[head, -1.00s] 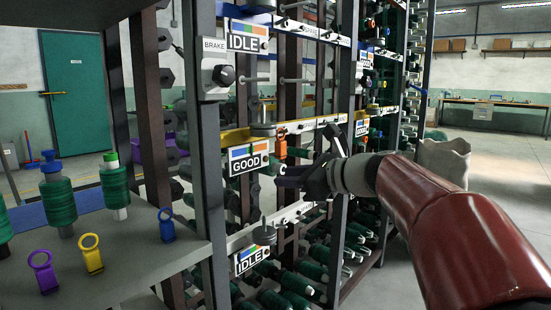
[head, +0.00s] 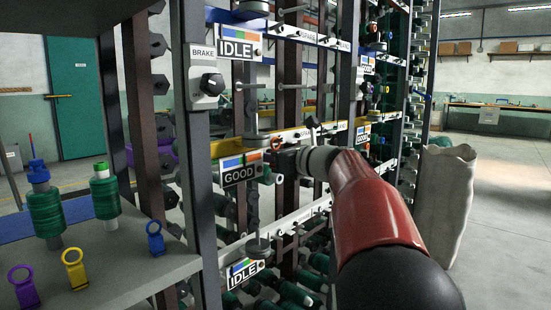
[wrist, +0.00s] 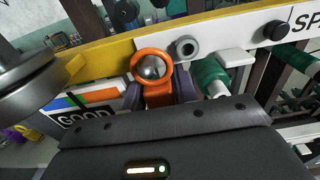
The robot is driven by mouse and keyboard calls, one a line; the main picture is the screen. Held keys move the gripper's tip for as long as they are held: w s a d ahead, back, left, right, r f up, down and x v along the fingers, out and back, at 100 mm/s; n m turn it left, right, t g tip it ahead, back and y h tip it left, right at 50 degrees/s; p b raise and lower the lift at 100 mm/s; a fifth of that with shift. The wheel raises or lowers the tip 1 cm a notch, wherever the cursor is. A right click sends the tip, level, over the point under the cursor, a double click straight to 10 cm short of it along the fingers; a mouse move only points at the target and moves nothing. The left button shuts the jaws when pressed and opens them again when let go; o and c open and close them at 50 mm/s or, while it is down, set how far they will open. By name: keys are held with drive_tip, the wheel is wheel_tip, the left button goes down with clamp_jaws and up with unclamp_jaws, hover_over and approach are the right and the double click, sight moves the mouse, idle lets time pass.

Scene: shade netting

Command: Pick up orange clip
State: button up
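The orange clip (wrist: 152,66) has its ring around a round metal peg end on the rail, in the wrist view. Its lower body stands between the two dark purple fingers of my gripper (wrist: 159,91), one on each side. I cannot tell whether the fingers press on it or leave a small gap. In the head view the orange clip (head: 277,142) shows as a small ring just above my gripper (head: 283,160), whose fingers are largely hidden there.
A GOOD sign (wrist: 88,108) and a grey disc (wrist: 38,75) are left of the clip. A green spool (wrist: 211,76) is close on the right. Dark rack posts (head: 199,190) stand left of my arm. Blue, yellow and purple clips (head: 155,238) stand on the left shelf.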

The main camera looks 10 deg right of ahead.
drive_tip(key=c, duration=0.6)
drive_tip(key=v, duration=1.8)
drive_tip(key=shift+s+r, duration=0.1)
drive_tip(key=shift+r, duration=0.2)
drive_tip(key=shift+f+p+v, duration=0.1)
drive_tip(key=shift+p+v, duration=0.15)
drive_tip(key=shift+v, duration=1.75)
drive_tip(key=shift+f+p+v, duration=0.15)
drive_tip(key=shift+p+v, duration=0.1)
drive_tip(key=shift+v, duration=1.7)
